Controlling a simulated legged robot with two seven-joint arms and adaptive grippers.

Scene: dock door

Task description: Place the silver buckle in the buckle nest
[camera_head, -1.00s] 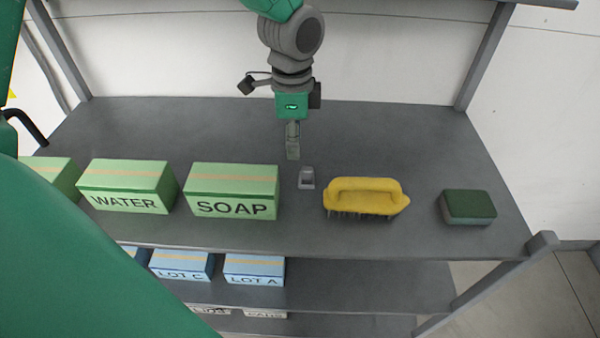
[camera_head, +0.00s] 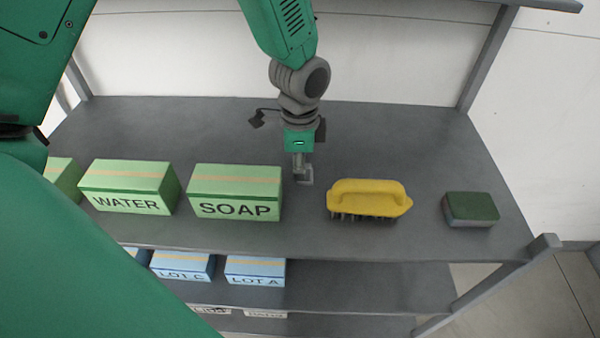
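A small silver-grey piece (camera_head: 305,176), which looks like the silver buckle, is on the top shelf between the SOAP box and the yellow brush. My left gripper (camera_head: 302,170) points down from the back, with its fingertips right at this piece and overlapping it in the picture. I cannot tell whether the fingers are open or shut, or whether they touch it. I cannot make out a separate buckle nest. My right gripper is not in view.
Green boxes marked WATER (camera_head: 128,187) and SOAP (camera_head: 235,192) stand close on the left. A yellow brush (camera_head: 368,198) and a green sponge (camera_head: 470,208) lie on the right. Blue boxes (camera_head: 255,270) sit on the shelf below. The back of the top shelf (camera_head: 400,135) is clear.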

